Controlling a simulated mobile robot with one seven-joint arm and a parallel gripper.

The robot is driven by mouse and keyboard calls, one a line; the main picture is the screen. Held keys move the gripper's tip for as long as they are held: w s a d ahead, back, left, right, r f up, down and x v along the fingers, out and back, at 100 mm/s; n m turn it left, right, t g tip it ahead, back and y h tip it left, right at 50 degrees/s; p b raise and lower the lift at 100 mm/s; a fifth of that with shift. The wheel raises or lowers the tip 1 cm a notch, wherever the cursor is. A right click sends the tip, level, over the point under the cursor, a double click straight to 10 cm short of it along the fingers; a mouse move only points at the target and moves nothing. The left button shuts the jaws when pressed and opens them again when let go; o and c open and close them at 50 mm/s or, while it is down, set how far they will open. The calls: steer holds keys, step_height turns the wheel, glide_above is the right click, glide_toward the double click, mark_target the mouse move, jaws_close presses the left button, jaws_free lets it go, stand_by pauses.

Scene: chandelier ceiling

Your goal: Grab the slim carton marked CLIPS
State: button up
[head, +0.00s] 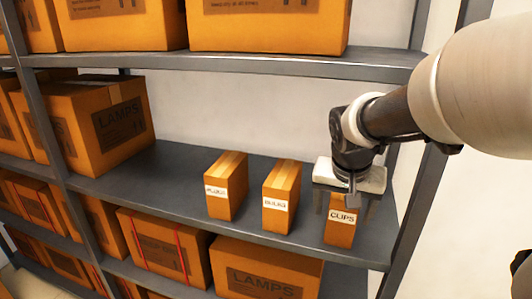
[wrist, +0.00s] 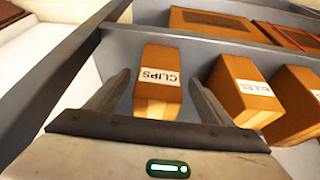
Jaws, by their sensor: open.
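The slim carton marked CLIPS (head: 341,229) stands upright at the right end of the middle shelf, with its label facing out. My gripper (head: 343,208) is over it, and hides its upper part in the head view. In the wrist view the CLIPS carton (wrist: 158,80) shows between the two fingers of my gripper (wrist: 159,85), its label upside down. The fingers are open, one on each side of the carton, with a visible gap at both sides. I cannot tell how far down the carton they reach.
A slim carton marked BULBS (head: 281,196) stands just left of the CLIPS carton, and another slim carton (head: 227,185) stands further left. A large LAMPS box (head: 115,128) is at the shelf's left. A shelf upright (head: 408,225) is close on the right.

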steer(key=w+d+f, duration=0.1)
steer(key=w+d, duration=0.2)
steer(key=w, duration=0.3)
steer(key=shift+w+d, duration=0.15)
steer(key=shift+w, duration=0.25)
steer(key=shift+f, duration=0.3)
stand_by(0.4)
steer(key=c, duration=1.3)
steer(key=shift+c, duration=1.1)
steer(key=shift+r, duration=0.15)
